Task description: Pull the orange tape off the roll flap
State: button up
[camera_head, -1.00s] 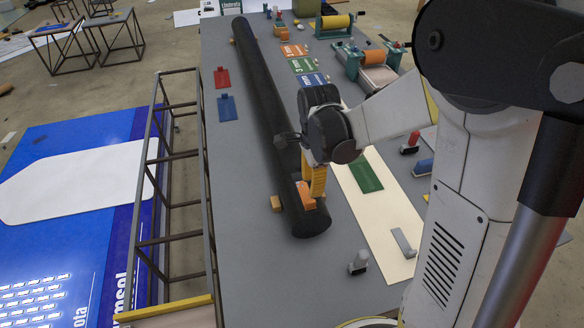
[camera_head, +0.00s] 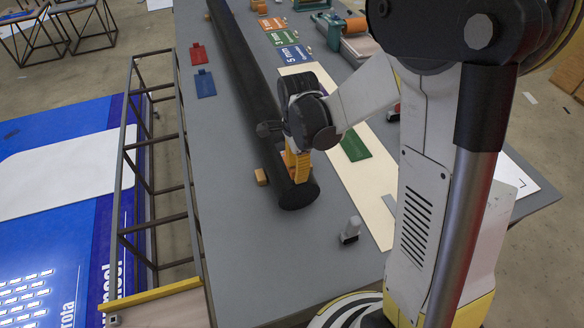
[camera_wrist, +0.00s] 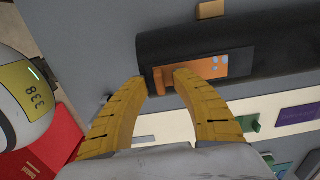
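A long black roll (camera_head: 250,75) lies along the grey table, its near end by my gripper (camera_head: 297,176). In the wrist view the orange tape (camera_wrist: 219,67) lies across the black roll (camera_wrist: 265,48), with a raised orange tab (camera_wrist: 159,82) at its left end. My gripper (camera_wrist: 163,82) has its two yellow fingertips apart, one on each side of the tab. A gap shows between the left fingertip and the tab. The right fingertip covers part of the tape, so contact there is unclear.
Small wooden blocks, one of them (camera_head: 261,177) near the front, sit beside the roll. A cream strip (camera_head: 372,190) with a green plate (camera_head: 355,147) lies to the right. A grey-and-white object (camera_head: 350,230) stands near the front. The table's left side is mostly clear.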

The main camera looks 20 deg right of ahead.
jog(key=shift+c, duration=0.5)
grip_shut()
jog(key=shift+r, duration=0.15)
jog(key=shift+r+p, duration=0.5)
jog(key=shift+r, duration=0.15)
